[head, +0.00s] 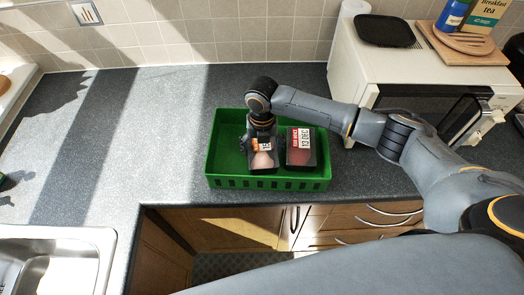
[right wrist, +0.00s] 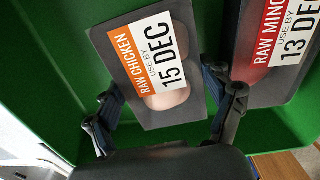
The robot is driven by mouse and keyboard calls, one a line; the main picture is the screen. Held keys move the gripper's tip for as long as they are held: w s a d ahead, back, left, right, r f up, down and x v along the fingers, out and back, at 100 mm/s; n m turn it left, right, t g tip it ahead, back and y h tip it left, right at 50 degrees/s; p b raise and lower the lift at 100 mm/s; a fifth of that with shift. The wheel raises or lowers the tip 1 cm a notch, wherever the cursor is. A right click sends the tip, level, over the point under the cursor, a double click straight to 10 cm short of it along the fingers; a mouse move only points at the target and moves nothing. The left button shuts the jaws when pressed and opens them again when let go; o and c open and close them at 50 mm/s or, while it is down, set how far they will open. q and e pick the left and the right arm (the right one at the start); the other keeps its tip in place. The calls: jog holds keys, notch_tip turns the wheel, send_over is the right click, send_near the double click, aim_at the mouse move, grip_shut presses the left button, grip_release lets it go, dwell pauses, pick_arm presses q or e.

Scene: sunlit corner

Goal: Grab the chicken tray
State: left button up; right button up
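The chicken tray (head: 264,160) is a dark tray with an orange and white label, lying in the green crate (head: 222,183). In the right wrist view the tray (right wrist: 130,75) reads "RAW CHICKEN, USE BY 15 DEC" and pale meat shows under the label. My right gripper (right wrist: 165,105) is over it with fingers spread wide, one beside each side edge. The tray sits turned between the fingers, and I see no clear grip. In the head view the right gripper (head: 261,135) hides the tray's far part. My left gripper is out of view.
A mince tray (head: 301,150), labelled 13 DEC, lies close on the right in the same crate, near the right finger. The crate walls surround both. A microwave (head: 400,65) stands right, a sink (head: 60,255) front left. The counter left of the crate is clear.

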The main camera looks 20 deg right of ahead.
jog(key=c, duration=0.3)
jog(key=shift+r, duration=0.15)
